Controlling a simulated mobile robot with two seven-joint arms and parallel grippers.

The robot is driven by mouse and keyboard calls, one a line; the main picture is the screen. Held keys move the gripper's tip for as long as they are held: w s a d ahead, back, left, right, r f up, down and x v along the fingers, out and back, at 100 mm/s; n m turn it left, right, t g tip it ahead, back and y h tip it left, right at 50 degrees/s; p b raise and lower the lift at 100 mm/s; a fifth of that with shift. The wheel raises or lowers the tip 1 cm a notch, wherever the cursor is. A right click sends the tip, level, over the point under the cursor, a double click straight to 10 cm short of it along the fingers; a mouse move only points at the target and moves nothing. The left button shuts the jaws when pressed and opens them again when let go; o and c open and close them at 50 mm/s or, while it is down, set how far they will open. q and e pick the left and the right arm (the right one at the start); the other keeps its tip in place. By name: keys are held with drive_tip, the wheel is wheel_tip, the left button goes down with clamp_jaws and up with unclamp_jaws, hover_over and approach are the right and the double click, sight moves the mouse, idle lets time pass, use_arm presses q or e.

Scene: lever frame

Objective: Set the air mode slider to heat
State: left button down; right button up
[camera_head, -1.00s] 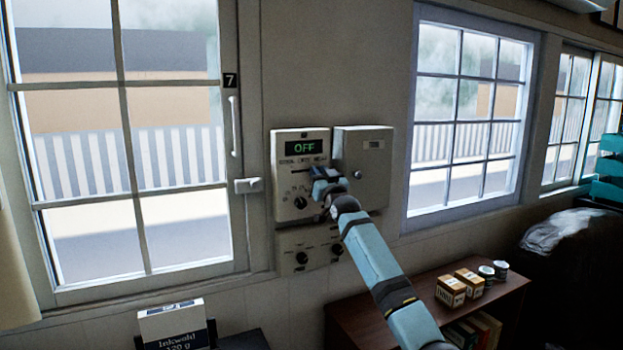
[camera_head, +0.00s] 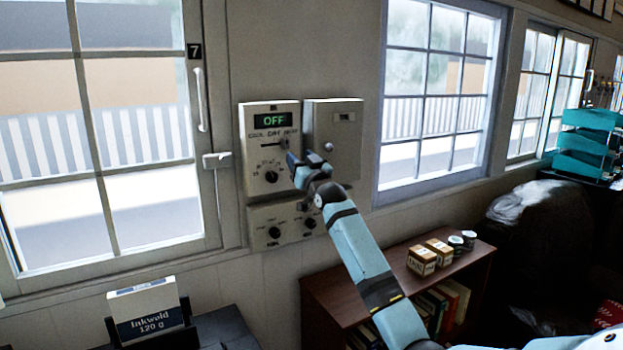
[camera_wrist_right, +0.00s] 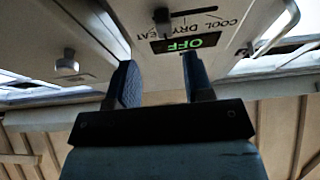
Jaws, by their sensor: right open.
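The air control panel (camera_head: 252,165) hangs on the wall between the windows, with a green OFF display (camera_head: 273,120). Under the display are COOL, DRY and HEAT labels and a horizontal slot with the slider knob (camera_head: 284,142) toward its right part. In the right wrist view the panel is upside down; the dark slider knob (camera_wrist_right: 162,18) sits between the DRY and HEAT labels, with bare slot toward COOL. Its exact setting is unclear. My right gripper (camera_head: 296,165) is open and empty, below and right of the knob, apart from it. Its two fingers (camera_wrist_right: 162,80) show in the wrist view. My left gripper is out of view.
A plain box (camera_head: 345,120) with a round knob (camera_head: 329,147) adjoins the panel's right side. A round dial (camera_head: 271,177) sits lower on the panel, and a lower box (camera_head: 290,230) carries two more. A shelf (camera_head: 460,275) with small boxes and cans stands below right.

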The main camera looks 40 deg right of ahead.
drive_tip(key=b+v, duration=0.1)
drive_tip(key=v, duration=0.6)
drive_tip(key=shift+s, duration=0.3)
drive_tip(key=shift+f, duration=0.1)
